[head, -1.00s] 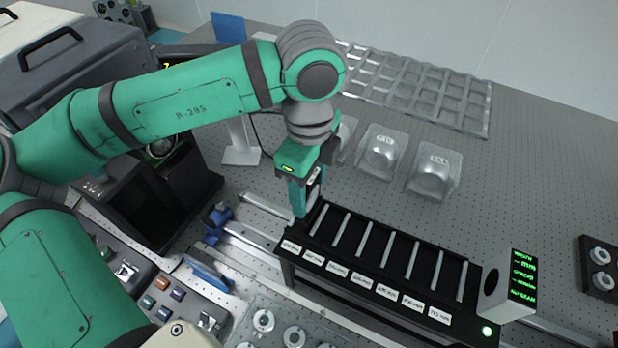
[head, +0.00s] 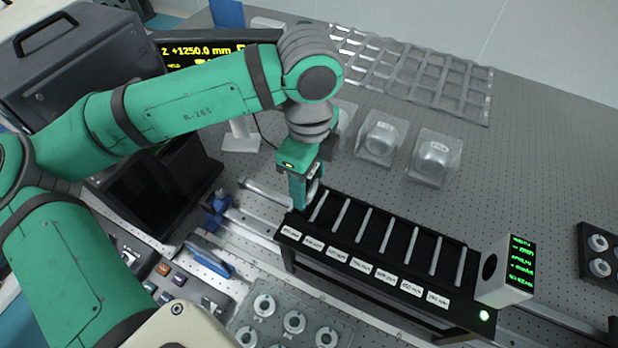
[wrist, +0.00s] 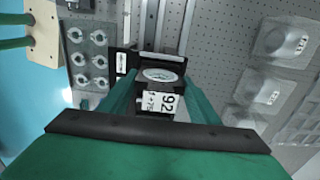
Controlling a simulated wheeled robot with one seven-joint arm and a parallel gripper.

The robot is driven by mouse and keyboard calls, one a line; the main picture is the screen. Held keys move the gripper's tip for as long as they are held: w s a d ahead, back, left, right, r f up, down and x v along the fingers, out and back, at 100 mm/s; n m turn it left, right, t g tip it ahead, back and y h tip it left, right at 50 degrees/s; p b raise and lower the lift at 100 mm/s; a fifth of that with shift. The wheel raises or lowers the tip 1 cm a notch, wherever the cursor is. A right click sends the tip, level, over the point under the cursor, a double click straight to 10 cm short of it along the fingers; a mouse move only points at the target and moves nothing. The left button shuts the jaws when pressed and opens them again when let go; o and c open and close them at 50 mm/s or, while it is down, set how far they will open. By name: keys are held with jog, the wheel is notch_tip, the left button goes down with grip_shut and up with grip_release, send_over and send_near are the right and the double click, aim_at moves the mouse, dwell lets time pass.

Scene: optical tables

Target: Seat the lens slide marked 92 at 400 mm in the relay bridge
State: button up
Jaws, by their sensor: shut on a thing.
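My gripper (head: 302,200) is shut on the lens slide (wrist: 160,103), with its fingers pointing down at the left end of the relay bridge. In the wrist view the slide shows a round clear lens and a white label reading 92 and f 75. The head view shows only a sliver of it beside the fingers. The relay bridge (head: 352,284) is a long black rack with several slots split by light bars and white mm labels along its front. The labels are too small to read surely. I cannot tell whether the slide's lower edge is inside the leftmost slot.
A white box with a green-text display (head: 521,263) stands at the bridge's right end, beside a lit green lamp (head: 484,315). Clear lens cases (head: 381,143) sit behind. A tray of round optics (head: 294,321) lies in front. A blue clamp (head: 217,207) is left of the bridge.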

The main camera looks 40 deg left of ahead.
jog(key=shift+f, duration=0.2)
jog(key=o, duration=1.3)
jog(key=shift+o, duration=0.3)
jog(key=shift+r, duration=0.1)
jog(key=shift+r, duration=4.85)
